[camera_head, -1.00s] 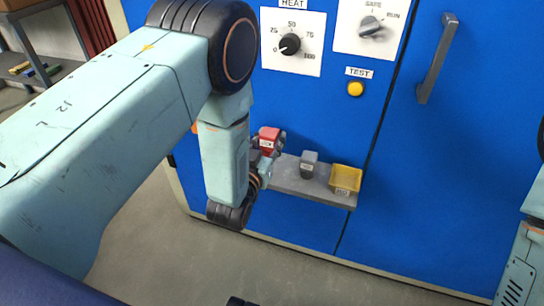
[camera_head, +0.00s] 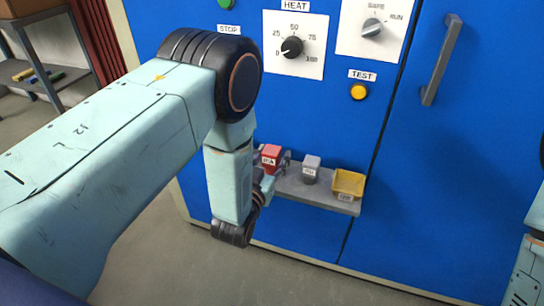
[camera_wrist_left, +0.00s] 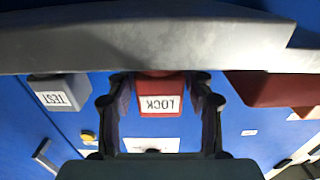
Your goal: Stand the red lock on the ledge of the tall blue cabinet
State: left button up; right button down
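The red lock (camera_head: 271,157), with a white label, is upright at the left end of the grey ledge (camera_head: 318,199) on the tall blue cabinet (camera_head: 310,120). In the left wrist view, which is upside down, the lock (camera_wrist_left: 158,104) is between the two fingers of my left gripper (camera_wrist_left: 160,92), which appear to press its sides. Its base meets the ledge edge (camera_wrist_left: 150,50); any small gap there is hard to tell. In the head view my left gripper (camera_head: 272,168) is partly hidden behind my left forearm. My right gripper is out of view.
A grey block (camera_head: 311,169) and a yellow bin (camera_head: 348,184) stand farther right on the ledge. Above are a heat dial (camera_head: 291,48), a safe/run switch (camera_head: 372,28) and a yellow test button (camera_head: 358,92). A door handle (camera_head: 440,60) sticks out at right.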

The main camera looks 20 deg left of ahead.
pick_arm(q)
jog(key=shift+o, duration=0.5)
jog(key=shift+r, duration=0.1)
jog(key=shift+r, duration=0.1)
jog(key=s+p, duration=1)
jog(key=s, duration=0.2)
jog(key=shift+a+p, duration=0.25)
jog(key=shift+p, duration=0.15)
